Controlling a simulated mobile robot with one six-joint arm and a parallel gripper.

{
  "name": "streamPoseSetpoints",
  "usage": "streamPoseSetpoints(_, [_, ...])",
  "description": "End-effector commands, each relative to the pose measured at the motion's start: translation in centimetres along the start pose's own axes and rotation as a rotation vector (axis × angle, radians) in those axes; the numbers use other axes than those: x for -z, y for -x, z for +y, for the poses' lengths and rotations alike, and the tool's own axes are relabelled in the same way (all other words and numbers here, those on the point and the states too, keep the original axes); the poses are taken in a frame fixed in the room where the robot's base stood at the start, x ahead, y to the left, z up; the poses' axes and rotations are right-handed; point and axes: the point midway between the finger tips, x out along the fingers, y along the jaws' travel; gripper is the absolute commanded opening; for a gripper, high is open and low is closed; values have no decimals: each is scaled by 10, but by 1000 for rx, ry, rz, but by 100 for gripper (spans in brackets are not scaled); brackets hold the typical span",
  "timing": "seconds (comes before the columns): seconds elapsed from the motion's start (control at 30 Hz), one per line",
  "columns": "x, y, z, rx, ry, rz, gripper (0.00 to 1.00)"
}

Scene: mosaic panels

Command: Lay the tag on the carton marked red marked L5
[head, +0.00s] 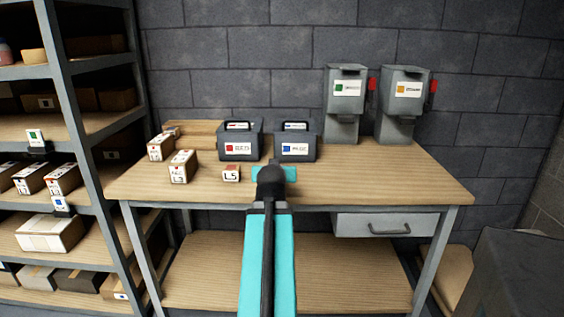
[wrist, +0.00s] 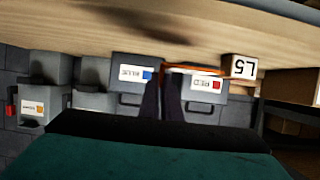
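A small carton marked L5 (head: 230,173) stands near the front of the bench top; a reddish mark shows above its lettering. It also shows upside down in the wrist view (wrist: 240,68). My gripper (wrist: 162,84) has its two dark fingers close together around a thin orange-edged piece, which looks like the tag (wrist: 195,70). The tag reaches right from the fingertips toward the L5 carton, apart from it as far as I can tell. Its face is not readable. In the head view my arm hides the fingers; the gripper is right of the L5 carton.
A carton marked L3 (head: 182,167) and another carton (head: 161,147) stand to the left. A red-labelled bin (head: 240,140) and a blue-labelled bin (head: 295,142) stand behind. Two tall grey dispensers (head: 345,105) are at the back right. The bench's right front is clear.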

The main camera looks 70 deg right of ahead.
Motion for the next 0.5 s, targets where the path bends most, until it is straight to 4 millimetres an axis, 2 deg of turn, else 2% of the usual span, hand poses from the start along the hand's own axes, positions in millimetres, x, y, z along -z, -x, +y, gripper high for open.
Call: streamPoseSetpoints(0.5, [8,-14,2,0,0,-2,0])
